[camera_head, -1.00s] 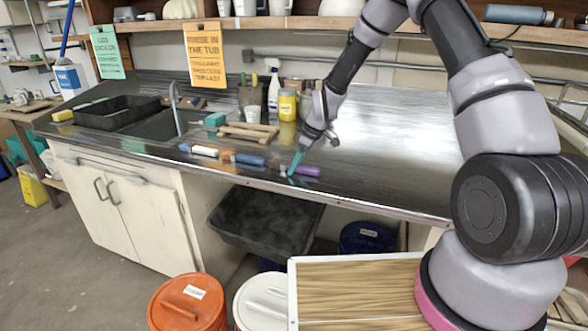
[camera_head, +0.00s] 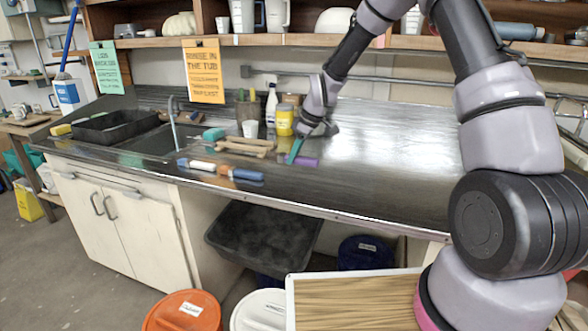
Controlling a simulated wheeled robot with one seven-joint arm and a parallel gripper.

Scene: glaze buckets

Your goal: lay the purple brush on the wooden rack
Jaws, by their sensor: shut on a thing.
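My fingers hide part of the brush.
A white brush (camera_head: 202,165) and a blue brush (camera_head: 247,174) lie near the counter's front edge. The counter (camera_head: 390,165) to the right is clear.

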